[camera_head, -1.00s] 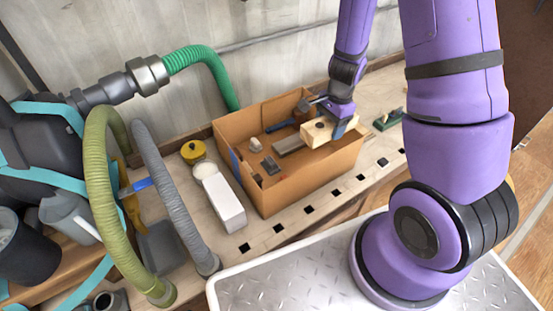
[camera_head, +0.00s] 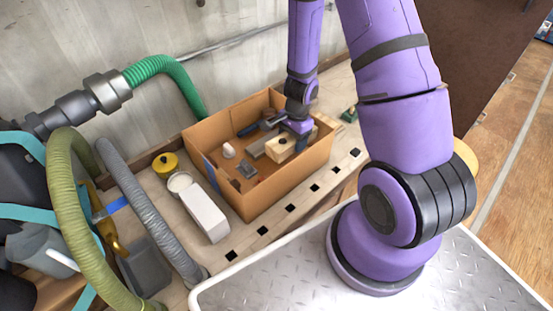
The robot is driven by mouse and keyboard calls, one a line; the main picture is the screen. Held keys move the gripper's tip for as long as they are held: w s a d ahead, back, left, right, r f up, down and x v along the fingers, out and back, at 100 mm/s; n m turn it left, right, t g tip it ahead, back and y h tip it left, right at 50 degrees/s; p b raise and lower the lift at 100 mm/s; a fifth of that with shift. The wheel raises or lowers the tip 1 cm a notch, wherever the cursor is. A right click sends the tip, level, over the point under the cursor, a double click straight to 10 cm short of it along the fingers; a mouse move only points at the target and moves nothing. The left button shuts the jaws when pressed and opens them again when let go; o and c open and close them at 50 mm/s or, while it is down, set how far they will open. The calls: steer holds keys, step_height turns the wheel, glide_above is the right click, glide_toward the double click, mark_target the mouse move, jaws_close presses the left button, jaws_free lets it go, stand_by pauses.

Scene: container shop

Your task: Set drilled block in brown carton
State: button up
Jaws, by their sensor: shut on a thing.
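The drilled block (camera_head: 281,148) is a pale wooden block with a dark hole in its top. My gripper (camera_head: 297,138) is shut on it and holds it at the right part of the open brown carton (camera_head: 250,204), below the rim level as far as I can tell. The carton stands on the workbench. Whether the block touches the carton floor is hidden.
The carton also holds a grey bar (camera_head: 257,148), a hammer (camera_head: 266,121), a white piece (camera_head: 228,150) and a dark grey piece (camera_head: 246,170). A white box (camera_head: 205,213) and a yellow tin (camera_head: 165,163) stand left of the carton. Ribbed hoses (camera_head: 140,205) rise further left.

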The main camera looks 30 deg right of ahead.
mark_target(291, 158)
steer(key=shift+f, duration=4.25)
steer(key=o, duration=1.1)
steer(key=shift+f, duration=0.15)
